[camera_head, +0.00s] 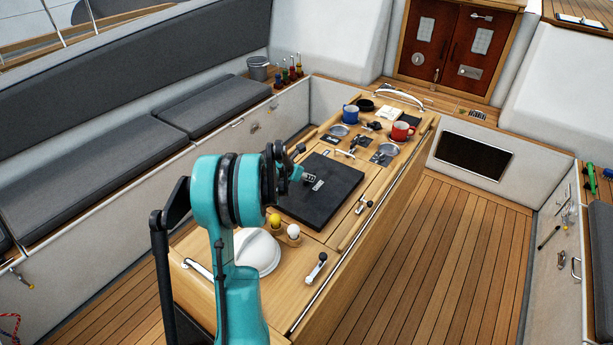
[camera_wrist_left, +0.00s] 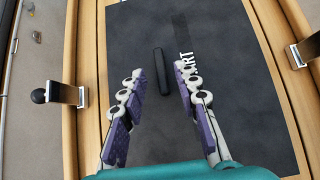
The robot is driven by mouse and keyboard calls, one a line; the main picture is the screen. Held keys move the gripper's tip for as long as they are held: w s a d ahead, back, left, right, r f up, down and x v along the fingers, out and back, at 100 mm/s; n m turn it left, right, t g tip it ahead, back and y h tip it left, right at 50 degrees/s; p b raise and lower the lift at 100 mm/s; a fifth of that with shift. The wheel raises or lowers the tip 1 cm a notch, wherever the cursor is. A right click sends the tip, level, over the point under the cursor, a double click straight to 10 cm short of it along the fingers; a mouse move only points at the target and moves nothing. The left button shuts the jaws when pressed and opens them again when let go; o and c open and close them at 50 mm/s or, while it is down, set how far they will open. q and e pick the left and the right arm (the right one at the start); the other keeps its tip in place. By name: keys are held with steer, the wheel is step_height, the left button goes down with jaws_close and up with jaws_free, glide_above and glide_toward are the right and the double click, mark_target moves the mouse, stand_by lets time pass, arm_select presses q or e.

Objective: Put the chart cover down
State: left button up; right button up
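The chart cover is a flat black panel (camera_head: 335,196) lying level in the middle of the wooden cockpit table. In the left wrist view the cover (camera_wrist_left: 235,65) shows white lettering, partly hidden by my right-hand finger, and a black bar handle (camera_wrist_left: 163,72). My left gripper (camera_head: 309,178) is above the cover. In the left wrist view my left gripper (camera_wrist_left: 162,85) is open, with the handle in line between its fingertips. I cannot tell whether the fingers touch it. My right gripper is in neither view.
A blue mug (camera_head: 350,114) and a red mug (camera_head: 401,132) stand at the table's far end. A white dome (camera_head: 257,252), a yellow ball (camera_head: 275,220) and a white ball (camera_head: 293,231) are at the near end. Grey cushions (camera_head: 215,105) line the left bench. The deck (camera_head: 440,250) to the right is clear.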

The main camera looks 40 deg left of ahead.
arm_select(q)
steer(key=p+v, duration=0.2)
steer(key=v, duration=0.9)
steer(key=s+d+r+m+g+h, duration=0.1)
steer(key=d+r+m, duration=0.1)
steer(key=d+m, duration=0.7)
steer(key=s+d+r+m, duration=0.15)
steer(key=d+m, duration=0.45)
steer(key=d, duration=0.6)
steer(key=s+d+f+m, duration=0.1)
steer(key=s+d+m, duration=1.3)
steer(key=m, duration=0.8)
steer(key=shift+d+g, duration=0.4)
steer(key=shift+d, duration=0.55)
steer(key=shift+f+b, duration=0.15)
steer(key=shift+b, duration=0.15)
